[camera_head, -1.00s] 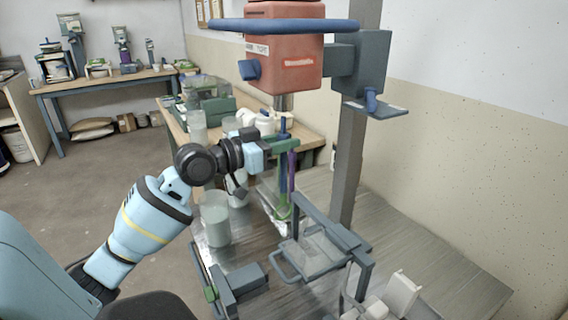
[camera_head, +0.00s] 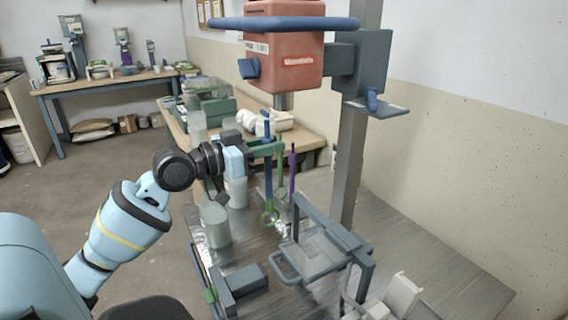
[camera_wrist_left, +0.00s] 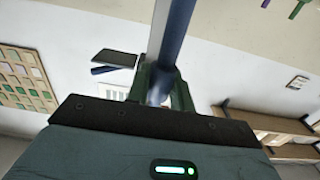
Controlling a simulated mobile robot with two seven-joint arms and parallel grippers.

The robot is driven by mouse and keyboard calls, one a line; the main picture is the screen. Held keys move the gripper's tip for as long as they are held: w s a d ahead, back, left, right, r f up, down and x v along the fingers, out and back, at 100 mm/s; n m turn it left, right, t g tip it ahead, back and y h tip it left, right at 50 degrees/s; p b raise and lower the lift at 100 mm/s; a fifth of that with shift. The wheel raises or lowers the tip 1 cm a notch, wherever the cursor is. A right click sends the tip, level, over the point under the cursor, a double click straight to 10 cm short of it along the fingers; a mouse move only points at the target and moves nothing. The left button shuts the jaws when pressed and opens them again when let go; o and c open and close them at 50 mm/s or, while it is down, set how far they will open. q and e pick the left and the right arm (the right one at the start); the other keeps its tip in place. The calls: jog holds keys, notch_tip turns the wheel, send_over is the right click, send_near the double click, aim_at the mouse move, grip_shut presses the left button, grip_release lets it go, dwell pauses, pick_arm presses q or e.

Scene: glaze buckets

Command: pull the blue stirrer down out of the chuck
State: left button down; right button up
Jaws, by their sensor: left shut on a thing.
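The blue stirrer (camera_head: 268,182) hangs nearly upright in my left gripper (camera_head: 267,149), with a green ring-shaped end low down. The green fingers are shut on its shaft near the upper end. The chuck (camera_head: 284,102) is under the red mixer head; the stirrer's top is below it and to its left, apart from it. In the left wrist view the blue shaft (camera_wrist_left: 177,35) runs up from between the green fingers (camera_wrist_left: 163,88). My right gripper is not in view.
A purple stirrer (camera_head: 292,170) and a green one (camera_head: 281,172) stand just right of the held stirrer. Cloudy buckets (camera_head: 215,226) stand to the left. The grey post (camera_head: 350,165) and a grey frame (camera_head: 330,240) are at the right. A blue bar (camera_head: 285,24) crosses the mixer head (camera_head: 285,62).

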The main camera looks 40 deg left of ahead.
pick_arm(q)
jog(key=b+v, duration=0.1)
jog(key=v, duration=0.6)
jog(key=shift+s, duration=0.2)
dwell(0.7)
dwell(0.3)
